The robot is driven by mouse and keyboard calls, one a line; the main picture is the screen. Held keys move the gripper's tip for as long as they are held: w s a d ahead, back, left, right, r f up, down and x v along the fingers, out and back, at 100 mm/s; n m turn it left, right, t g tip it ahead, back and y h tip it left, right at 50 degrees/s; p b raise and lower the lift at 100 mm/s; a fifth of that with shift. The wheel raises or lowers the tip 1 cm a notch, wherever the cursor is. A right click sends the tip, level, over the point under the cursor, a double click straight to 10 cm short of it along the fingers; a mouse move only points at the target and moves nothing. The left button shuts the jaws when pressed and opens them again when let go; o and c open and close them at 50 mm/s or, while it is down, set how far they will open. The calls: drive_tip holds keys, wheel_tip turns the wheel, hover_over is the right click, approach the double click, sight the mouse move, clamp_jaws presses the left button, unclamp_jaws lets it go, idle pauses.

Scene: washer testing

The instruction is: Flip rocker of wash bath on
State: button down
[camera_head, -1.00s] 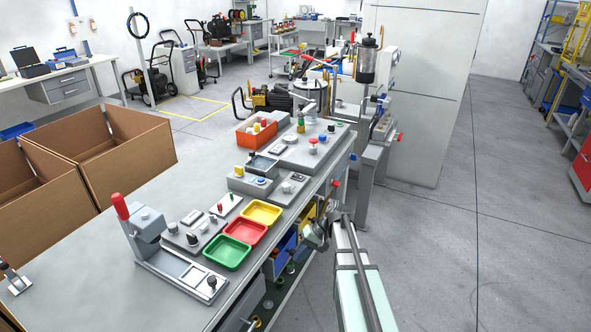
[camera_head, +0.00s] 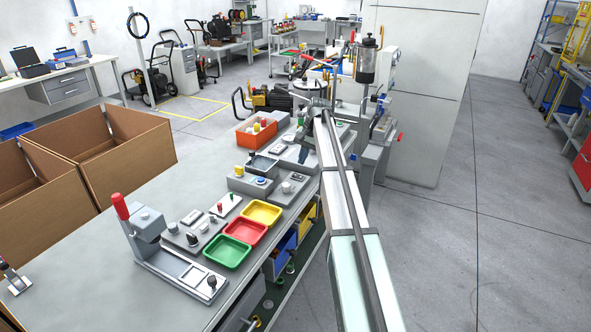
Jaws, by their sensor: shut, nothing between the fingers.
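The wash bath appears to be the grey unit with a dark basin (camera_head: 262,164) on the bench, behind the coloured trays. My arm reaches from the lower right over the bench's right edge. My gripper (camera_head: 303,153) is small and dark, seems shut and empty, and is over the grey control panel to the right of the bath. It looks apart from the bath. Part of that panel is hidden behind my arm.
Green (camera_head: 227,252), red (camera_head: 245,231) and yellow (camera_head: 261,213) trays line the bench's near edge. A red-handled press (camera_head: 146,232) stands at the front. An orange bin (camera_head: 257,133) stands at the far end. Small switch boxes (camera_head: 194,229) sit beside the trays.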

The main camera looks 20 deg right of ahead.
wheel_tip(320, 180, up, 5)
drive_tip(key=m+h, duration=0.2)
hover_over(295, 175)
drive_tip(key=s+d, duration=0.1)
drive_tip(key=d, duration=0.1)
drive_tip(key=shift+s+a+r, duration=0.1)
drive_tip(key=shift+s+r, duration=0.05)
drive_tip(key=shift+s, duration=0.05)
drive_tip(key=f, duration=0.4)
drive_tip(key=w+a+f, duration=0.1)
drive_tip(key=f, duration=0.9)
drive_tip(key=shift+w+a, duration=0.25)
drive_tip(key=shift+a, duration=0.05)
